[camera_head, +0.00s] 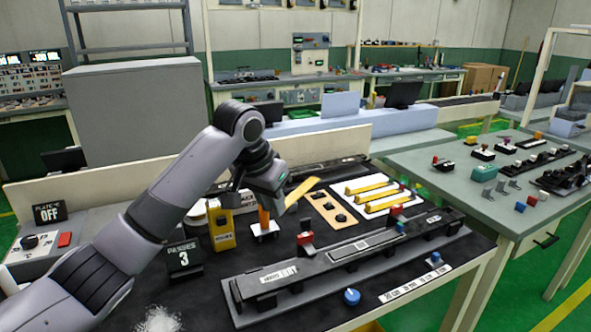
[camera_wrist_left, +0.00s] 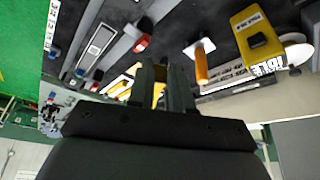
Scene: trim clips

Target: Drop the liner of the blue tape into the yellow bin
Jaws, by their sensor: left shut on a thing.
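My left gripper (camera_head: 276,189) is shut on a yellow strip (camera_head: 301,191), held tilted above the black bench. The left wrist view shows its fingers (camera_wrist_left: 166,84) close together; little of the strip shows between them. I cannot tell from its colour whether it is the blue tape's liner. No blue tape can be made out. My right gripper is not in view.
An orange-handled tool (camera_head: 264,219) stands on a white base between the bin and the strip. A white board (camera_head: 350,183) carries several yellow strips. A long dark fixture (camera_head: 340,257) lies in front. A "PASSES 3" sign (camera_head: 184,258) stands near my left arm.

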